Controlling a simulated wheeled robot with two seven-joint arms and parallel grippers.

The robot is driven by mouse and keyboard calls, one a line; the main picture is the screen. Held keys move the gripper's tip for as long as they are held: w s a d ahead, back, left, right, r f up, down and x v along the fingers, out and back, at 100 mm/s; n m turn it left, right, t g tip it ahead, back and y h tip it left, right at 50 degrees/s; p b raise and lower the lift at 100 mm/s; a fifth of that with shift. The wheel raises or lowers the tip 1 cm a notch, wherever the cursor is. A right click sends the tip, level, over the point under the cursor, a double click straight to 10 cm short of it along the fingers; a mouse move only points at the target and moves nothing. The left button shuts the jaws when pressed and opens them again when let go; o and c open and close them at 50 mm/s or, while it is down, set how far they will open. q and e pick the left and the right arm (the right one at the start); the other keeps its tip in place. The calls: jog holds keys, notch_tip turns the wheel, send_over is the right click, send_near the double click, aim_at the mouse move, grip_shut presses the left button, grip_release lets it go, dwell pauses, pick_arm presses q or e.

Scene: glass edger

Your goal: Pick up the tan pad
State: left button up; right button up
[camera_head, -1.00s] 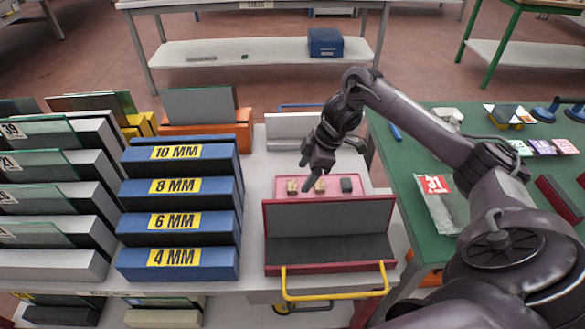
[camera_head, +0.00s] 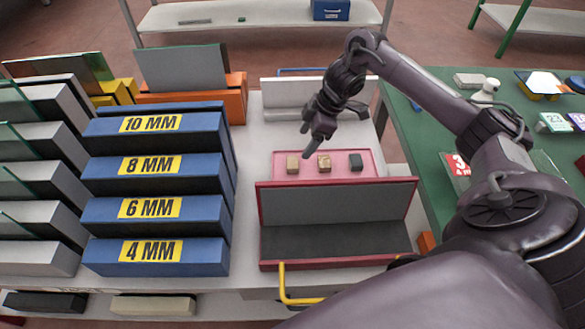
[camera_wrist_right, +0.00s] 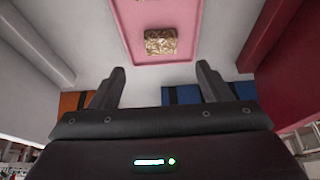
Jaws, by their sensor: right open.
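The pink tray (camera_head: 340,175) on the white bench holds three small blocks in a row. The left block is the tan pad (camera_head: 292,163). A brownish-gold block (camera_head: 324,162) is in the middle and a dark grey block (camera_head: 356,162) on the right. My right gripper (camera_head: 312,152) points down above the left half of the tray, empty. In the right wrist view its two fingers (camera_wrist_right: 158,88) are spread apart. A mottled gold-tan pad (camera_wrist_right: 160,42) lies beyond them near the tray's end, apart from them. My left gripper is out of view.
A red-edged grey case (camera_head: 338,220) stands just in front of the tray. Blue blocks (camera_head: 155,240) labelled by thickness stand to the left. An orange holder (camera_head: 190,108) and a pale rack (camera_head: 300,95) stand behind. A green table (camera_head: 425,130) is at right.

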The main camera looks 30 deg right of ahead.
aim_at(293, 162)
jog(key=shift+f+b, duration=0.3)
jog(key=shift+f, duration=0.55)
jog(key=shift+a+x, duration=0.2)
jog(key=shift+x, duration=1.3)
jog(key=x, duration=0.3)
jog(key=shift+w+a+f, duration=0.15)
jog(key=shift+w+a, duration=0.05)
jog(key=shift+a, duration=0.05)
jog(key=shift+a+f, duration=0.1)
jog(key=shift+f, duration=0.15)
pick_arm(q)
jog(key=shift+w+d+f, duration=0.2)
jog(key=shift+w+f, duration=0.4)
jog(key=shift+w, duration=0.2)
pick_arm(e)
jog(key=c, duration=1.1)
